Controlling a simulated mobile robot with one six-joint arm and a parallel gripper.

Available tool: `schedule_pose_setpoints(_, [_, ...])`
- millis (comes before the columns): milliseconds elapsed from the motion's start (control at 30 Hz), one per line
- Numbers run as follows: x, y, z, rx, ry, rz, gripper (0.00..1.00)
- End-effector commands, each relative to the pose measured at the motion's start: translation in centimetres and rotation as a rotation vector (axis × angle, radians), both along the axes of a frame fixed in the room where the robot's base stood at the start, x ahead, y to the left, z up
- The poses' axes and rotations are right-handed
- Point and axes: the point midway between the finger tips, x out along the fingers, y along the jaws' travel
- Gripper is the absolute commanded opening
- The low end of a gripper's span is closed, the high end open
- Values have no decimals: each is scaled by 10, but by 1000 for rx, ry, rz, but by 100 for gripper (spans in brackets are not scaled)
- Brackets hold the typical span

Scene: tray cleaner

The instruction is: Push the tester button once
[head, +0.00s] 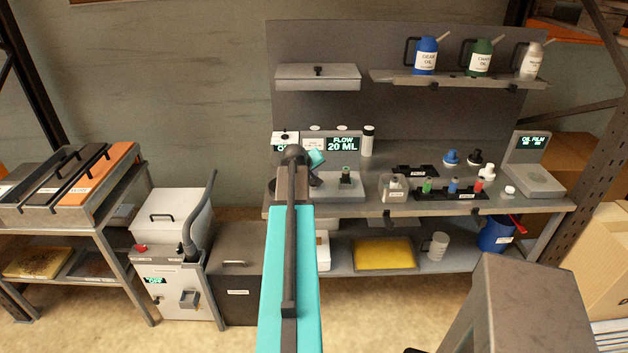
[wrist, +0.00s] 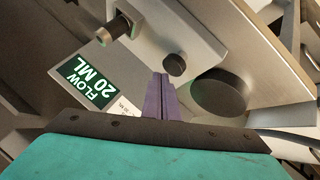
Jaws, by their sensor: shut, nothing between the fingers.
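The tester (head: 331,190) stands on the left part of the bench, its display (head: 342,145) reading FLOW 20 ML. The display also shows in the wrist view (wrist: 87,83). In the wrist view a small dark round button (wrist: 174,64) sits on the tester's grey base, just beyond and slightly right of my fingertips. A larger dark disc (wrist: 219,92) lies to its right. My gripper (wrist: 161,77) is shut and empty, its purple fingers pointing at the base close to the small button; contact cannot be told. In the head view my arm hides the fingertips.
A small upright fitting (wrist: 115,27) stands on the tester base, left of the fingers. Right along the bench are a rack of small bottles (head: 453,187) and a second device reading OIL FILM (head: 535,180). A shelf with several oil cans (head: 480,57) is above.

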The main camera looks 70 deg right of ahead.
Motion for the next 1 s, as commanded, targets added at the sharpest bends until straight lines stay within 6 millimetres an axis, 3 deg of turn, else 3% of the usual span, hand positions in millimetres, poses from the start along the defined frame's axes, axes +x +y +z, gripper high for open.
schedule_pose_setpoints(800, [0, 0, 47, 0, 0, 0, 0])
schedule_pose_setpoints(1000, [0, 0, 51, 0, 0, 0, 0])
